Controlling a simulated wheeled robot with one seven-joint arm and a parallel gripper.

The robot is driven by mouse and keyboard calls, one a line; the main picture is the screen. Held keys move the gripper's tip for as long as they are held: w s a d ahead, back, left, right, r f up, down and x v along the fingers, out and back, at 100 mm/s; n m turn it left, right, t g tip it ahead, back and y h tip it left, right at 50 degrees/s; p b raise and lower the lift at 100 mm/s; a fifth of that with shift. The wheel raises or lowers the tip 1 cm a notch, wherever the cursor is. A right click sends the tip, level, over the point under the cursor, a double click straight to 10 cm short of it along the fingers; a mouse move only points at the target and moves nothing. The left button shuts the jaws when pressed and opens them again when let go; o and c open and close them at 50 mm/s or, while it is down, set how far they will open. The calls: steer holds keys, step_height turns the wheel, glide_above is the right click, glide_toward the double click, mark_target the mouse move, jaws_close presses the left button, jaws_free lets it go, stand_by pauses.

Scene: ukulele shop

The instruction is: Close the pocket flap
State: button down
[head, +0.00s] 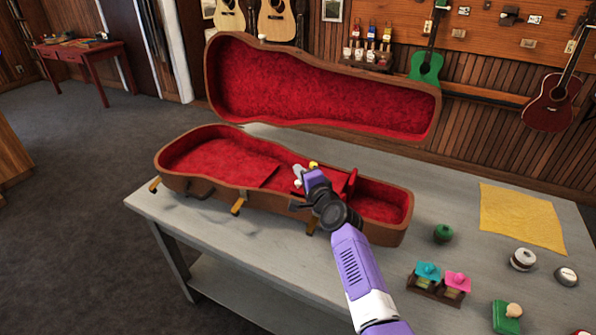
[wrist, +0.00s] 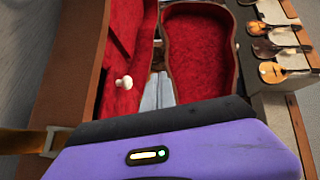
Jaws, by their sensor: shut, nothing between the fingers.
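The open guitar case (head: 405,225) lies on the grey workbench, lined in red plush, with its lid (head: 325,95) raised behind it. A small red panel (head: 350,184) stands upright inside the case, just right of my gripper; it looks like the pocket flap, standing open. My gripper (head: 303,180) is over the middle of the case, shut and empty. My arm hides part of the case's near wall. In the wrist view a white knob (wrist: 123,82) shows against the red lining; my purple gripper body fills the bottom, and the fingertips cannot be made out.
Brass-coloured latches (head: 237,207) stick out from the case's near side. On the bench to the right are a yellow cloth (head: 520,218), a green round object (head: 443,233) and several small items. Guitars hang on the wall behind.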

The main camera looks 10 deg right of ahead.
steer(key=shift+w+a+f, duration=0.15)
steer(key=shift+a+f, duration=0.05)
steer(key=shift+f, duration=0.1)
steer(key=shift+w+a+f+n+g+p, duration=0.15)
steer(key=shift+f+n+g+p, duration=0.1)
steer(key=shift+f, duration=0.15)
steer(key=shift+w+a+f+n+g+p, duration=0.15)
steer(key=shift+f+g, duration=0.1)
steer(key=shift+f, duration=0.15)
steer(key=shift+s, duration=0.1)
